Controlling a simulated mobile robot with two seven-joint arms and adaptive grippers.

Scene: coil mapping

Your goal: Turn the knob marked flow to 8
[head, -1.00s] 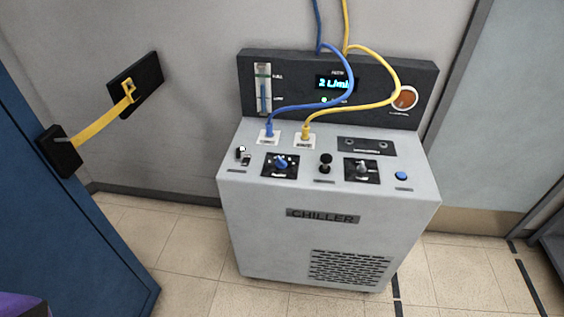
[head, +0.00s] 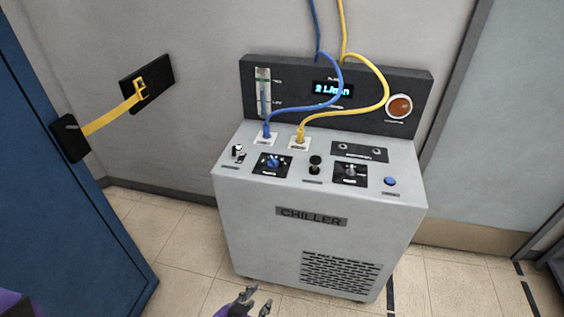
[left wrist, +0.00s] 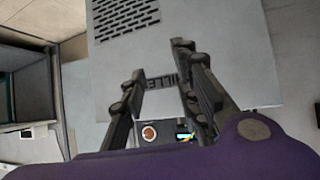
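The grey chiller (head: 250,230) stands against the wall. Its top panel has a blue-capped knob (head: 272,163) on a black plate at left and a grey knob (head: 350,171) on a black plate at right. The knob labels are too small to read, so I cannot tell which is marked flow. The display (head: 332,90) reads about 2 L/min. My left gripper (head: 260,298) is low in front of the chiller, below the panel and apart from the knobs. In the left wrist view its fingers (left wrist: 160,60) are apart and empty, facing the chiller front. My right gripper is not seen.
Blue (head: 338,75) and yellow (head: 385,85) hoses arch over the panel into ports behind the knobs. A black push-pull knob (head: 315,162) and blue button (head: 390,181) sit nearby. A blue door (head: 50,200) with a yellow strap (head: 110,115) stands at left.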

